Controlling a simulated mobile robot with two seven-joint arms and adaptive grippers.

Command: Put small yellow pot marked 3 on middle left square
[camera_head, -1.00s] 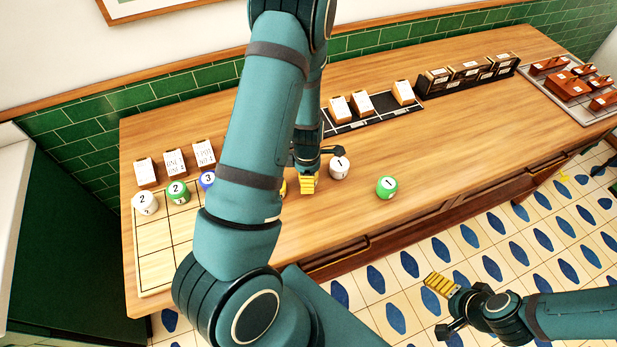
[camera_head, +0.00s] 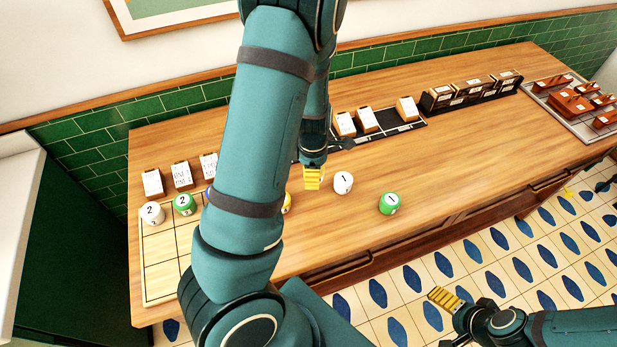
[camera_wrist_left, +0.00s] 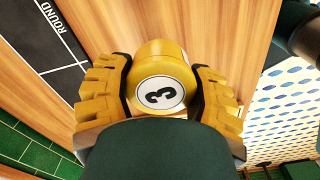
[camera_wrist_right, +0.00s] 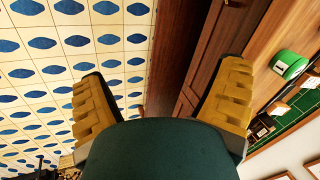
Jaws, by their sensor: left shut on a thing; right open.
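The small yellow pot marked 3 (camera_wrist_left: 160,78) is between the fingers of my left gripper (camera_wrist_left: 162,90), its number facing the left wrist camera. In the head view my left gripper (camera_head: 312,180) is over the counter, left of a white pot marked 1 (camera_head: 343,183); its pot cannot be made out there. The pale grid board (camera_head: 148,290) lies at the left end of the counter. Its middle left square (camera_head: 158,248) is bare. My left arm covers the board's right part. My right gripper (camera_head: 447,321) is open and empty in front of the counter; its fingers also show in the right wrist view (camera_wrist_right: 165,85).
A white pot marked 2 (camera_head: 152,214) and a green pot marked 2 (camera_head: 184,204) stand on the board's back row. A blue pot is mostly hidden by my arm. A yellow sliver (camera_head: 287,203) shows beside the arm. A green pot marked 1 (camera_head: 389,203) stands right.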

